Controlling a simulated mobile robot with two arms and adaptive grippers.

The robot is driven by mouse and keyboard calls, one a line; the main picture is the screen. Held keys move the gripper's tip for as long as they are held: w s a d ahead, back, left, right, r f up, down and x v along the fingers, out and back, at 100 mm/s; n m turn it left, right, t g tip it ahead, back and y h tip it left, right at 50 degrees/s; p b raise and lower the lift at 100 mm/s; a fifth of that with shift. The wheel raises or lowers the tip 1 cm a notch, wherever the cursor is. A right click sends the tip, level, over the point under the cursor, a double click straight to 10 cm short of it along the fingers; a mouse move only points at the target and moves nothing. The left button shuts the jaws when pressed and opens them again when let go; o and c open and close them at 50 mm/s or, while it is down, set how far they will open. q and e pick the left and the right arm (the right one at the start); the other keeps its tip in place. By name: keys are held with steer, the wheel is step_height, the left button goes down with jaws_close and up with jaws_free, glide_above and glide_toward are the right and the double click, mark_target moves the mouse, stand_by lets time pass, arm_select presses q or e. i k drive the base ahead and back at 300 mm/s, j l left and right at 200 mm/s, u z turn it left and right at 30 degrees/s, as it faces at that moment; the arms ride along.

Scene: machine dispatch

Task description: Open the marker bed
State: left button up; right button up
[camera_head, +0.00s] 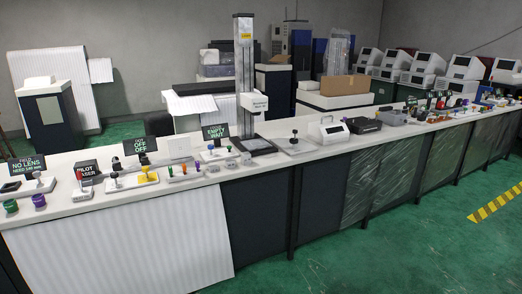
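No part is labelled as the marker bed in the camera_head view. A tall column machine (245,75) with a white head stands on the long white bench, and a dark flat plate (256,146) lies at its foot. This may be the marker, but I cannot tell for sure. A sign reading "EMPTY WAIT" (215,131) stands just left of the column. A small lever fixture (294,146) stands to the right of the plate. Neither of my grippers is in view.
Left on the long bench (110,206) are signs reading "OFF OFF" (140,146), "PILOT LASER" (87,170) and "NO LENS" (27,165), with several knobs and switches. A white box device (328,134) stands right of the lever fixture. Green floor (400,235) in front is clear.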

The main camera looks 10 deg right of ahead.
mark_target(257, 145)
steer(key=i+j, duration=0.25)
steer(key=i, duration=0.15)
steer(key=i+j+u, duration=0.1)
steer(key=i+j, duration=0.15)
steer(key=i, duration=0.15)
